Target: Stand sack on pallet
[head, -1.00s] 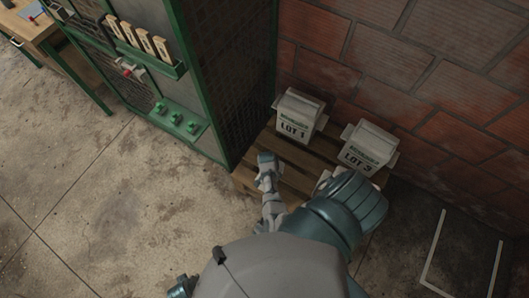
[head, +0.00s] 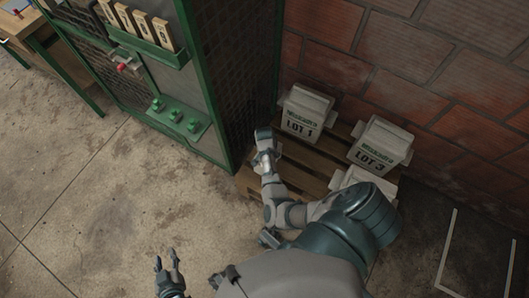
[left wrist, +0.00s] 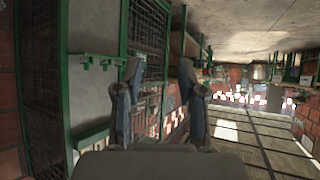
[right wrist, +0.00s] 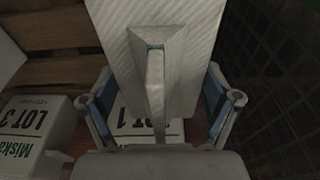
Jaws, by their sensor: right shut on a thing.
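The wooden pallet (head: 303,178) stands against the brick wall. A pale LOT 1 sack (head: 307,113) and a LOT 3 sack (head: 380,146) stand upright on it. Another pale sack (head: 352,179) shows partly behind my right arm. My right gripper (head: 264,143) is over the pallet's left part. In the right wrist view it is shut on a pale sack (right wrist: 187,75) by its raised top; LOT 1 (right wrist: 137,127) and LOT 3 (right wrist: 35,124) lie beyond. In the head view the held sack is mostly hidden. My left gripper (head: 166,262) is open and empty above the floor.
A green-framed mesh cabinet (head: 235,70) stands close at the pallet's left, with a tag rack (head: 146,36) on its front. A wooden table (head: 22,22) is at the far left. White floor marking (head: 447,250) is at right. The concrete floor at left is clear.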

